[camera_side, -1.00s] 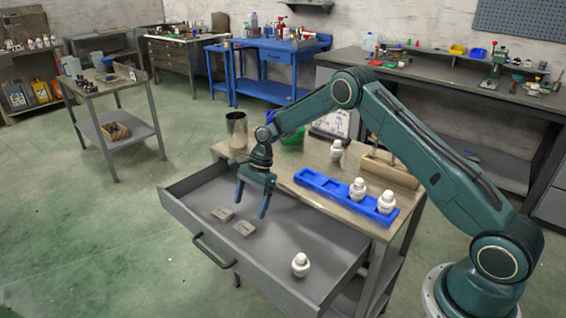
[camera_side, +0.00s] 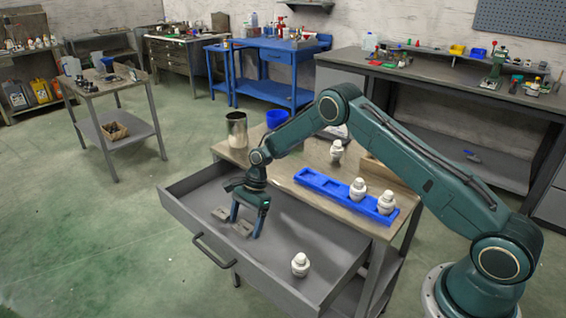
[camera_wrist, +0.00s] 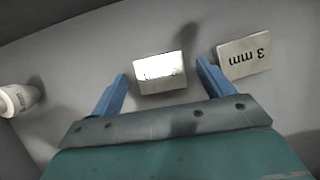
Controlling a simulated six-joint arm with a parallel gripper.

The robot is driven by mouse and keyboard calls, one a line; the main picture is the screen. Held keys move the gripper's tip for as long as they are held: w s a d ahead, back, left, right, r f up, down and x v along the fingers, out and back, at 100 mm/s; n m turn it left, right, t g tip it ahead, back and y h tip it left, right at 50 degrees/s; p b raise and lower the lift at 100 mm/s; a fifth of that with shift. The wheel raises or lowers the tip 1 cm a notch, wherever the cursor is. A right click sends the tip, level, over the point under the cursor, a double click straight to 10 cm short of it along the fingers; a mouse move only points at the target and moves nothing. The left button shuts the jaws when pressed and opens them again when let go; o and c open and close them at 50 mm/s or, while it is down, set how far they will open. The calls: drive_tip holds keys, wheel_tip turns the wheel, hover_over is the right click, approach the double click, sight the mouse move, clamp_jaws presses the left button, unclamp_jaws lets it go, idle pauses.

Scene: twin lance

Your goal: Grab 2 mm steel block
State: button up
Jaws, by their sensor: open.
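Two small grey steel blocks lie flat in the open drawer. My gripper (camera_side: 246,229) is low over the drawer with its blue fingers pointing down, open, around the right-hand block (camera_side: 242,229). In the wrist view this block (camera_wrist: 161,73) lies between the fingertips of my gripper (camera_wrist: 162,71), with gaps on both sides. Bright glare covers its face, so its label cannot be read. The other block (camera_wrist: 245,54) reads "3 mm" and lies just outside the right finger. It also shows at the left in the side view (camera_side: 221,214).
A white bottle (camera_side: 300,265) stands in the drawer (camera_side: 313,240), right of the blocks. On the bench top are a blue tray (camera_side: 322,185) with white bottles, a metal can (camera_side: 236,130) and a blue cup (camera_side: 277,118). The drawer's walls surround the blocks.

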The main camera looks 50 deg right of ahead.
sight(246, 226)
drive_tip(key=shift+f, duration=0.1)
idle(0.4)
drive_tip(key=c, duration=1.3)
drive_tip(key=shift+r, duration=0.2)
wheel_tip(246, 226, up, 20)
drive_tip(key=shift+f, duration=0.15)
